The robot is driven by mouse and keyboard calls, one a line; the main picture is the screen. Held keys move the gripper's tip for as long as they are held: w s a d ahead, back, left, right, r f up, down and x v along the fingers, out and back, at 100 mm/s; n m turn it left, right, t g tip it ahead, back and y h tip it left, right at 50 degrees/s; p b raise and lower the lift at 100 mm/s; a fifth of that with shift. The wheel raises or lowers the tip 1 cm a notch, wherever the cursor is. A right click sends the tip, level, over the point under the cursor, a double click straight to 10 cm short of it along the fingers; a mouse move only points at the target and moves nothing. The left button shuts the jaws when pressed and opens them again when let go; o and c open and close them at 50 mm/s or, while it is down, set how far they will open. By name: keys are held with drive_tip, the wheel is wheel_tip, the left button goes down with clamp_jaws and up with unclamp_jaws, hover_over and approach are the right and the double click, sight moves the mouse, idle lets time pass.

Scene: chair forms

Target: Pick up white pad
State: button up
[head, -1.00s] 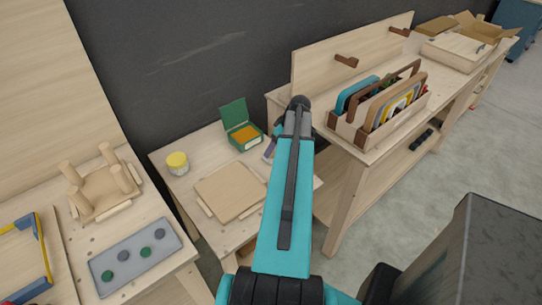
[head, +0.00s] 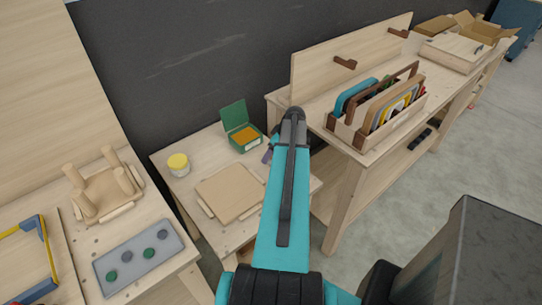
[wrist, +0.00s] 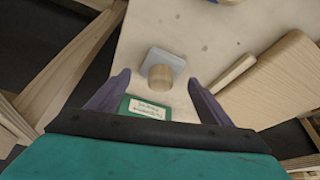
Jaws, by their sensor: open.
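In the wrist view, a pale grey-white rounded square (wrist: 174,57) lies on the light wood top, with a short round wooden piece (wrist: 161,77) on or over it. It is the only pad-like pale thing there; I cannot tell for certain that it is the white pad. My gripper (wrist: 158,79) is open, its two purple fingers either side of this piece, with nothing seen held. In the head view, my arm hides this spot, and only a bit of my gripper (head: 267,153) shows beside it.
A green box with a label (wrist: 147,109) is close to the fingers. A wooden board (head: 230,192) lies on the low table (head: 185,205), near an open green box (head: 241,135) and a yellow-lidded jar (head: 178,164). The workbench (head: 345,195) with a tool caddy (head: 345,132) stands right.

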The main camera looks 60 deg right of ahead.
drive_tip(key=shift+w+f, duration=0.2)
drive_tip(key=shift+f, duration=0.3)
drive_tip(key=c, duration=1.1)
